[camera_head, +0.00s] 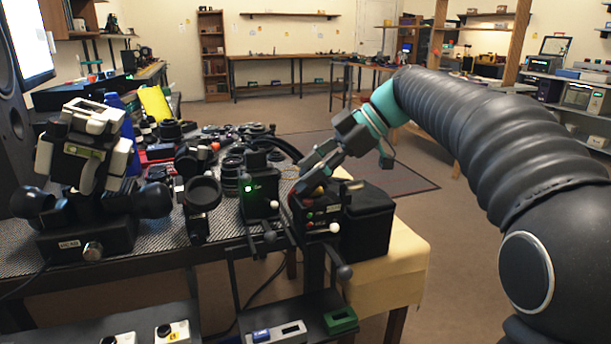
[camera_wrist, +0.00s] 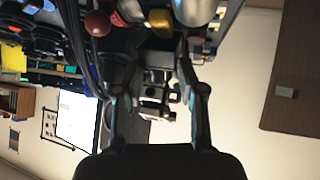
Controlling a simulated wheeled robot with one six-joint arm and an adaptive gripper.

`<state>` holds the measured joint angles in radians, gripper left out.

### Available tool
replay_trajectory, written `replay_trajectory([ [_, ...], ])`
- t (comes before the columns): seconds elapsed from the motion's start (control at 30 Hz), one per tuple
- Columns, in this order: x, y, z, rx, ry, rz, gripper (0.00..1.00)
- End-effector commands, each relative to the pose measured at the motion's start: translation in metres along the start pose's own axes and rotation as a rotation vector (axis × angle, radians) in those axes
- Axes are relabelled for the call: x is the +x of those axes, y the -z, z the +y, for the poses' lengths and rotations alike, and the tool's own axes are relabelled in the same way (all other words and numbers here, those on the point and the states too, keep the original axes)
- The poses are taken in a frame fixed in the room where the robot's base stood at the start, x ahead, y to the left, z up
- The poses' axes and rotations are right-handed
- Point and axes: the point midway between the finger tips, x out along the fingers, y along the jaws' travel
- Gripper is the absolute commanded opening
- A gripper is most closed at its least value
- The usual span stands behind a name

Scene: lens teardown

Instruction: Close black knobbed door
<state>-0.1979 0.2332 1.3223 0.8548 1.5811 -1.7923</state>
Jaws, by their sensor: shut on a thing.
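A black box (camera_head: 318,214) with small red and green buttons stands at the right end of the work table. Rods with a white ball (camera_head: 334,228) and a black ball (camera_head: 344,272) stick out at its front. I cannot make out which panel is the black knobbed door. My gripper (camera_head: 304,186) reaches down from the right to the box's top. In the wrist view its two fingers are wide apart around something dark at the top of the picture; the contact is hidden. A red knob (camera_wrist: 97,23), a yellow knob (camera_wrist: 160,20) and a silver knob (camera_wrist: 194,10) show close by.
A dark box with a green light (camera_head: 261,190) stands just left of it. A black cube-shaped case (camera_head: 367,222) sits close on the right, on a yellow-draped table (camera_head: 405,262). Lenses and a binocular device (camera_head: 92,180) crowd the left. The floor (camera_head: 450,245) beyond is open.

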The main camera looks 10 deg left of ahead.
Motion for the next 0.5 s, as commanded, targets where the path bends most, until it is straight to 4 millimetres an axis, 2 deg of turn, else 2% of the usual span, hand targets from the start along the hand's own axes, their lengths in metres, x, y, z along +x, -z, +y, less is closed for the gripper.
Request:
replay_trajectory([
  [0.03,0.001,-0.009,0.001,0.014,-0.005,0.042,0.04],
  [0.1,0.000,-0.013,0.001,0.030,-0.003,0.104,0.04],
  [0.5,-0.004,-0.028,0.002,0.102,-0.002,0.373,0.04],
])
